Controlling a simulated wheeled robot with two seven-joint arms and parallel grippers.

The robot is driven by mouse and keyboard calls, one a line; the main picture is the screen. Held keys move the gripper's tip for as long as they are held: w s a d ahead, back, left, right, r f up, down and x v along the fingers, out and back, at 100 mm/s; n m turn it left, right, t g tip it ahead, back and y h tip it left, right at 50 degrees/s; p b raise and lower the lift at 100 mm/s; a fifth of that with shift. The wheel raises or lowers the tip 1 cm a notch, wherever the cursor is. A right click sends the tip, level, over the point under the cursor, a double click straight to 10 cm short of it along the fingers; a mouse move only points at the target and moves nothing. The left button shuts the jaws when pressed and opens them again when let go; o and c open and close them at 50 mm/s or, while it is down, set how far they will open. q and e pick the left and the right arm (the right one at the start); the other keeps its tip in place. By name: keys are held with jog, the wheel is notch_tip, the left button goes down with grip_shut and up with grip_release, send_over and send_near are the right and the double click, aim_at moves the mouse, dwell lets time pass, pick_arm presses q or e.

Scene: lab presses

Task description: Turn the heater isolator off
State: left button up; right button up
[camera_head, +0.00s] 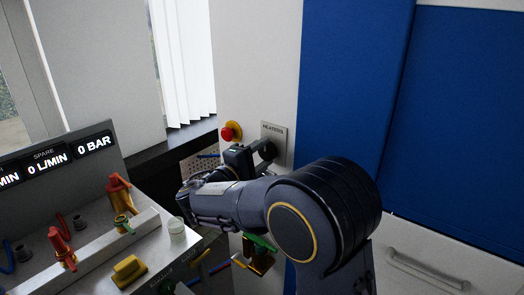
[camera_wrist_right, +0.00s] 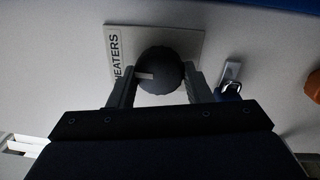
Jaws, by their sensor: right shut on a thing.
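The heater isolator is a round black knob (camera_wrist_right: 161,70) with a pale pointer mark, on a grey plate labelled HEATERS (camera_head: 273,133) on the white wall panel. In the head view the knob (camera_head: 267,150) shows just beyond my right gripper (camera_head: 254,154). In the right wrist view my right gripper (camera_wrist_right: 160,88) has one finger on each side of the knob and is shut on it. The pale mark points to the left in that view. My left gripper is not in view.
A red emergency button (camera_head: 228,133) on a yellow base sits left of the plate. A padlock (camera_wrist_right: 230,85) hangs beside the plate in the wrist view. A bench with red and yellow valves (camera_head: 129,270) stands at the left. Blue panels (camera_head: 345,80) rise at the right.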

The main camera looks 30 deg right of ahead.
jog(key=shift+n, duration=0.3)
jog(key=o, duration=1)
jog(key=b+v, duration=0.1)
jog(key=v, duration=0.7)
jog(key=shift+f, duration=0.1)
